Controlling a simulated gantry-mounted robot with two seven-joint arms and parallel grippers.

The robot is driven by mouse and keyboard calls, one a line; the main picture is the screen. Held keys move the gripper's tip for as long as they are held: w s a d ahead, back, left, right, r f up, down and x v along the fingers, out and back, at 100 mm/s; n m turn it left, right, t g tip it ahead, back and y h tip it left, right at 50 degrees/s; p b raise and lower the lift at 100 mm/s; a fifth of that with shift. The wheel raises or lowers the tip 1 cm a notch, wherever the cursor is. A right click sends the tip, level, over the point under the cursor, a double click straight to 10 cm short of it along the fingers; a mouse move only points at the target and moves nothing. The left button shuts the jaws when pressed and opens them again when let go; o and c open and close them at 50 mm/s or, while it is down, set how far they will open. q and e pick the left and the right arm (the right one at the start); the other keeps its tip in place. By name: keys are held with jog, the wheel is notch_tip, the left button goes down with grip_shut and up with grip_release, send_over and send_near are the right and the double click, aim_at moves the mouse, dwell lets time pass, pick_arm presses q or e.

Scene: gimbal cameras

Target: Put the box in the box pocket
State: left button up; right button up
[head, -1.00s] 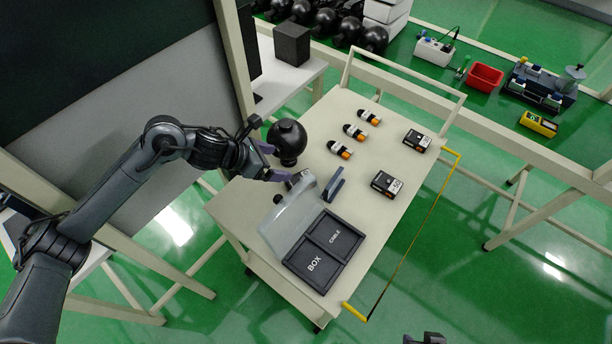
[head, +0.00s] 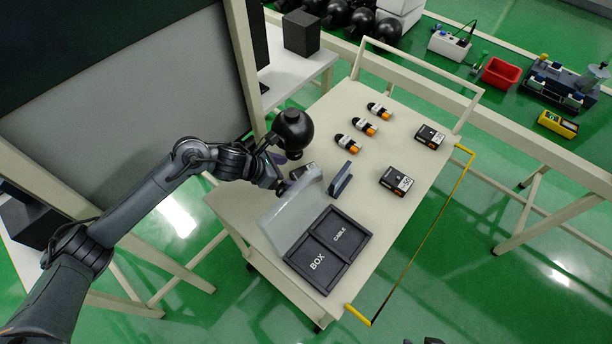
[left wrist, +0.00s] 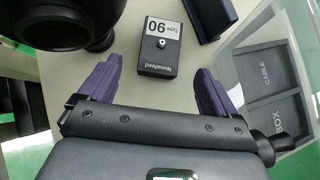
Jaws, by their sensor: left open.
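A small black box with a white "Type 90" label (left wrist: 160,48) lies on the trolley top, between and just ahead of my left fingertips in the left wrist view. In the head view this box (head: 300,171) is mostly hidden by my arm and the clear panel. My left gripper (head: 283,171) has purple fingers and is open and empty; it also shows in the left wrist view (left wrist: 156,68). The box pocket (head: 316,263), marked BOX, is an empty black tray compartment beside the CABLE pocket (head: 341,233). Only a dark bit at the head view's bottom edge may be my right gripper.
A clear upright panel (head: 284,216) stands between my left gripper and the tray. A black round camera (head: 294,131) stands close behind the gripper. A dark upright plate (head: 341,180), two more black boxes (head: 396,180) and several small white-and-orange items (head: 348,144) are on the trolley.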

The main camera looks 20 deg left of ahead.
aim_at(300, 175)
pick_arm(q)
jog(key=shift+b+x, duration=0.5)
jog(key=shift+x, duration=2.7)
jog(key=c, duration=1.2)
jog(key=shift+r, duration=0.1)
jog(key=shift+c, duration=0.2)
